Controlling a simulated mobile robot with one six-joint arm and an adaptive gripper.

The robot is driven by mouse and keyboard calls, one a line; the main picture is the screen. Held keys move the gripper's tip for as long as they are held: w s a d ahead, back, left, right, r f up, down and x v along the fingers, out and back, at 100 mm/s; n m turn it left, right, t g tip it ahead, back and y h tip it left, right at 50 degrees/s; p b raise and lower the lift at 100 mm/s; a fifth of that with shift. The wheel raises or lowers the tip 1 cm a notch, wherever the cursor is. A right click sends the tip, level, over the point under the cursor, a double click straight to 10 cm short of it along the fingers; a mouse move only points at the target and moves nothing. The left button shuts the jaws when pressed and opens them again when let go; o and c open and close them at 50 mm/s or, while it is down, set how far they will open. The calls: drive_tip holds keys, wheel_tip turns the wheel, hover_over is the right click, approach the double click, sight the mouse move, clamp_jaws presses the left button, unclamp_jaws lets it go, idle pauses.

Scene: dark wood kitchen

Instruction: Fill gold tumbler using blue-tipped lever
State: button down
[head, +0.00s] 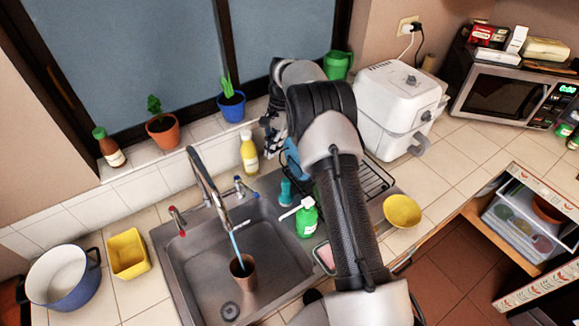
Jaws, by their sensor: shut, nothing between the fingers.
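The gold tumbler (243,272), brownish gold here, stands upright in the sink basin (275,250) under the faucet spout (205,185). A thin blue stream of water (235,243) runs from the spout into the tumbler's mouth. The water level inside cannot be made out. The blue-tipped lever (241,184) is right of the spout, and a red-tipped lever (177,216) is left of it. My gripper (271,145) is shut and empty, behind and right of the blue-tipped lever, apart from it. My arm partly hides it.
A yellow bottle (249,153) stands between the lever and my gripper. A green soap bottle (306,218) stands at the sink's right side. A yellow bowl (402,211) and white appliance (398,105) are to the right. A blue pot (66,278) and yellow container (128,255) are left.

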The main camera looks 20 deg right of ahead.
sight(246, 187)
drive_tip(key=s+a+f, duration=0.2)
drive_tip(key=a+f, duration=0.4)
drive_tip(key=f, duration=0.4)
drive_tip(key=shift+s+m, duration=0.3)
drive_tip(key=shift+r, duration=0.1)
drive_tip(key=shift+s+a+m+t, duration=0.2)
drive_tip(key=shift+s+a+m, duration=0.25)
drive_tip(key=shift+m, duration=0.35)
drive_tip(key=shift+s+a+m+t, duration=0.2)
drive_tip(key=shift+s+a+m, duration=0.2)
drive_tip(key=shift+m, duration=0.4)
